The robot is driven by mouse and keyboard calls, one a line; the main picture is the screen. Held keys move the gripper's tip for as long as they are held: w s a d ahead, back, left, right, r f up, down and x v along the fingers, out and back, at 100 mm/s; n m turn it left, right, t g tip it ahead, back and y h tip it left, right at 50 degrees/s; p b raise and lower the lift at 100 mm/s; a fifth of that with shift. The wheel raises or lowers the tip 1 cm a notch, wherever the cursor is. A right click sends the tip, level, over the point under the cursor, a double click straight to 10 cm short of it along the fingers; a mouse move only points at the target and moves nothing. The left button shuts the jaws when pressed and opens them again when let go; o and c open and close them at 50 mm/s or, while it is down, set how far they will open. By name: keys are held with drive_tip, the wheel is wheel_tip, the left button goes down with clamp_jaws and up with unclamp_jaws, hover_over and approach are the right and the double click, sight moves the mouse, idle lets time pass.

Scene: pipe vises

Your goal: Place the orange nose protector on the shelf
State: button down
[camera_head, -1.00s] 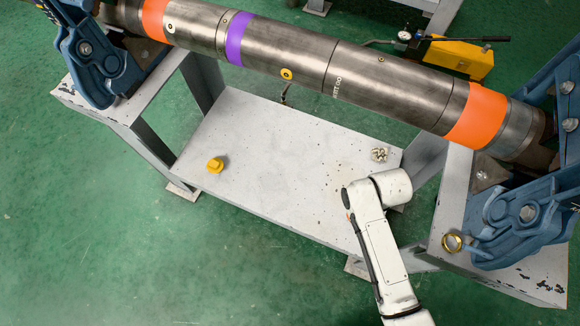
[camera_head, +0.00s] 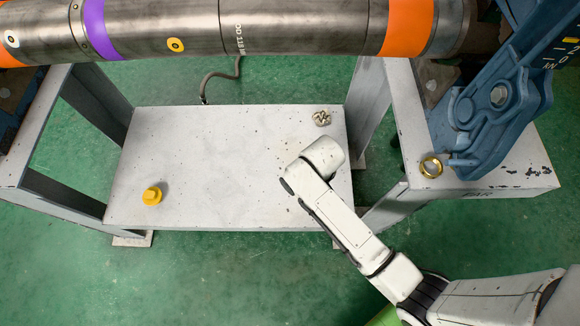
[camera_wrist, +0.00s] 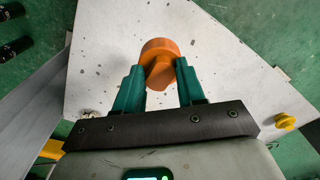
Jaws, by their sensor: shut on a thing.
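The orange nose protector (camera_wrist: 160,50) is a round orange piece in the wrist view. My gripper (camera_wrist: 158,72) is shut on it, with one teal finger on each side. Behind it in that view is the pale, speckled shelf (camera_wrist: 215,55). I cannot tell how far the protector is above the shelf. In the head view the shelf (camera_head: 220,170) is a white plate low between the stand legs. My white arm reaches over its right part there and hides the gripper and the protector.
A yellow cap (camera_head: 152,195) sits at the shelf's left front, and a small metal cluster (camera_head: 321,118) at its back right. A brass ring (camera_head: 431,166) lies on the right stand by the blue vise (camera_head: 495,95). A steel pipe (camera_head: 300,28) spans above. The shelf's middle is clear.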

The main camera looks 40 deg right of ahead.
drive_tip(key=shift+w+a+f+b, duration=0.65)
drive_tip(key=shift+w+f, duration=0.15)
drive_tip(key=shift+f, duration=0.75)
drive_tip(key=shift+w+a+f+b, duration=0.5)
drive_tip(key=shift+w+f+b, duration=0.25)
drive_tip(key=shift+f, duration=0.85)
drive_tip(key=shift+w+a+f+b, duration=0.6)
drive_tip(key=shift+w+f, duration=0.25)
drive_tip(key=shift+f, duration=0.7)
drive_tip(key=shift+f, duration=0.15)
drive_tip(key=c, duration=0.7)
unclamp_jaws()
drive_tip(key=shift+o, duration=0.2)
wheel_tip(320, 180, up, 12)
drive_tip(key=p, duration=0.4)
drive_tip(key=shift+s, duration=0.15)
